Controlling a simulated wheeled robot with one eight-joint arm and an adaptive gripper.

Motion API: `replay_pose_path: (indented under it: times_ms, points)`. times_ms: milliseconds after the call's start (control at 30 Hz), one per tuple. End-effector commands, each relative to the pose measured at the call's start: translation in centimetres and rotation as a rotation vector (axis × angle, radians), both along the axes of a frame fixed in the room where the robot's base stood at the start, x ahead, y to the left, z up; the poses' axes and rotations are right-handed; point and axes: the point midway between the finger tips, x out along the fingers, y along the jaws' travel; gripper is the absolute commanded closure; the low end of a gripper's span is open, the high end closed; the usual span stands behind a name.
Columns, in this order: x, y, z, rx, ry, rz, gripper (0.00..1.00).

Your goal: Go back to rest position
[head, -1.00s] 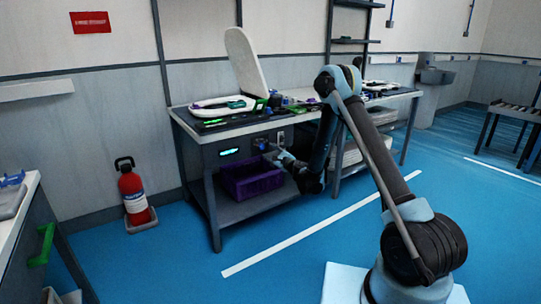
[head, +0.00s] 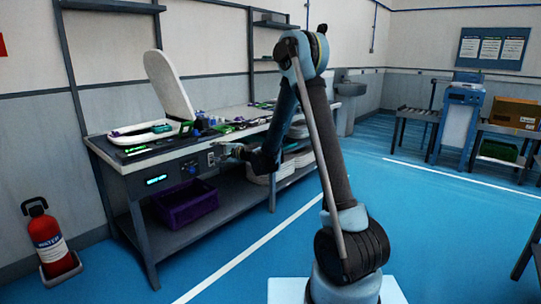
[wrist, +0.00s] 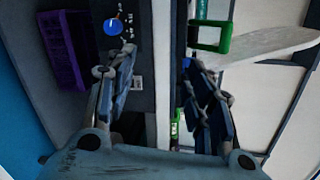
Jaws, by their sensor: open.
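My gripper (head: 232,152) is at the front edge of the workbench, near the control panel on its front face. In the wrist view its two fingers (wrist: 163,95) are spread apart with nothing held between them. The workbench (head: 165,165) carries a toilet seat assembly with its white lid (head: 168,85) raised upright. The bench's front edge runs between the fingers in the wrist view. A blue round knob (wrist: 113,27) on the panel shows beyond the left finger.
A purple crate (head: 186,206) sits on the bench's lower shelf. A fire extinguisher (head: 48,238) stands at the left. A cardboard box (head: 515,112) is on a table at the far right. The blue floor (head: 420,225) at the right is mostly clear.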

Motion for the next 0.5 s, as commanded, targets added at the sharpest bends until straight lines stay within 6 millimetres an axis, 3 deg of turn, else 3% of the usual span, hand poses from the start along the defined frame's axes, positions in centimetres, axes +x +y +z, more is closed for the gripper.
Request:
replay_pose_path:
  times_ms: [200,500]
  points:
    - [-2.6,-4.1,2.9,-0.152,-0.065,0.042,0.52]
    - [-7.2,-9.9,5.2,-0.366,-0.13,0.107,0.52]
